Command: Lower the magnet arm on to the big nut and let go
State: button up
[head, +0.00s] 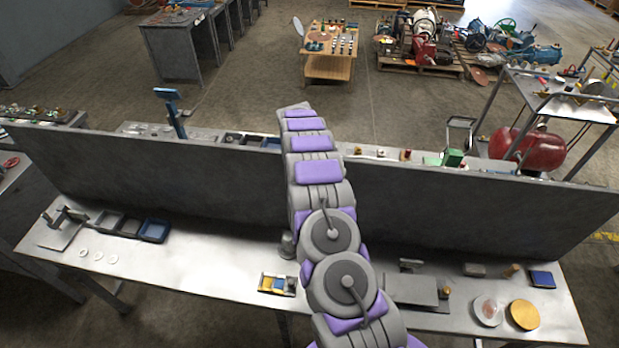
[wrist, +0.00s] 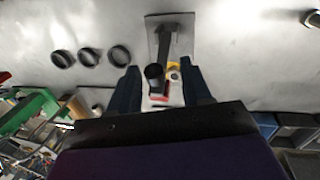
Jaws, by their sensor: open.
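In the wrist view, my gripper (wrist: 161,76) is open, with one dark finger on each side of the magnet arm (wrist: 164,45). The arm is a dark bar with a round black end, above a grey plate (wrist: 156,25). No finger is seen closed on it. A small red, yellow and white patch shows below the round end between the fingers. Three dark rings (wrist: 90,57) lie in a row to the left; I cannot tell whether one is the big nut. My gripper is not visible in the head view, where my arm reaches past the divider.
In the head view, a tall grey divider (head: 160,175) runs along the metal bench (head: 215,262). A blue bin (head: 153,231) and a small parts tray (head: 277,285) stand on the near side.

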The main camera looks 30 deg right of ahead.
jog(key=shift+d+f, duration=0.1)
jog(key=shift+d, duration=0.45)
jog(key=c, duration=0.4)
jog(key=shift+c, duration=0.5)
jog(key=shift+a, duration=0.35)
grip_shut()
jog(key=shift+d, duration=0.1)
